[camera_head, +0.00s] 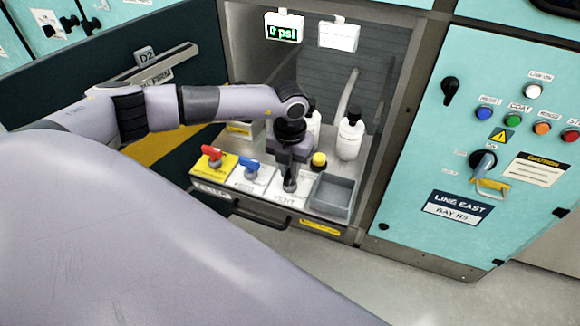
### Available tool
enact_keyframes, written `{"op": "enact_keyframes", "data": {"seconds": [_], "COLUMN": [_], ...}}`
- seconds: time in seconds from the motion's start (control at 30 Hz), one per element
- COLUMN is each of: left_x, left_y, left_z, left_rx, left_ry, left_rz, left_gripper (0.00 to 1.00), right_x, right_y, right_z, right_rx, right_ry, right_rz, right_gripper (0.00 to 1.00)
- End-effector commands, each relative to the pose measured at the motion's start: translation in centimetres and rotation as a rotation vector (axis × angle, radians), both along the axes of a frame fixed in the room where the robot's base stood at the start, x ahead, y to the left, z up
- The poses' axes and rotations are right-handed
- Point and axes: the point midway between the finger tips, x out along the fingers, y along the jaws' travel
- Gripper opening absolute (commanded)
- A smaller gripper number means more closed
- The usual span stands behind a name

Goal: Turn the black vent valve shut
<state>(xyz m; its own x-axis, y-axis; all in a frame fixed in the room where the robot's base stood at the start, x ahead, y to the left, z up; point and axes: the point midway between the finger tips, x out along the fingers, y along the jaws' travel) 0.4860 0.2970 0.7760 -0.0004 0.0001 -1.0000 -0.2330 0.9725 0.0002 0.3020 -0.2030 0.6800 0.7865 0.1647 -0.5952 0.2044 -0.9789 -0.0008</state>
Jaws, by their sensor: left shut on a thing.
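In the head view my left gripper (290,184) points down over the white plate labelled VENT (283,198). It is shut on the black vent valve (290,187), whose handle is mostly hidden under and between the fingers, so its exact angle is hard to tell. A red valve (212,154) on a yellow plate and a blue valve (248,167) on a white plate stand to the left. The display above (284,29) reads 0 psi in green. My right gripper is not in view.
A yellow-capped item (319,160) and a grey open tray (334,193) are just right of the gripper. White bottles (350,137) stand behind. A teal control panel (480,210) with buttons is at the right.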

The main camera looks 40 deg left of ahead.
Motion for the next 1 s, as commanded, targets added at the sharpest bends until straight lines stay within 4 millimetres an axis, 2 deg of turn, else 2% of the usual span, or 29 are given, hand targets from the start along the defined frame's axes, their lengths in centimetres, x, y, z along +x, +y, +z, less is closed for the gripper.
{"op": "enact_keyframes", "data": {"seconds": [0.37,1.0], "left_x": [0.0,0.1], "left_y": [0.0,0.0], "left_z": [0.0,-0.1], "left_rx": [0.0,0.0], "left_ry": [-0.001,-0.003], "left_rz": [-0.111,-0.687], "left_gripper": [0.0,0.0], "right_x": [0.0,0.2], "right_y": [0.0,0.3], "right_z": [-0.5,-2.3], "right_rx": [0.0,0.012], "right_ry": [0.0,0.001], "right_rz": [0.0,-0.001], "right_gripper": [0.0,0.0]}}
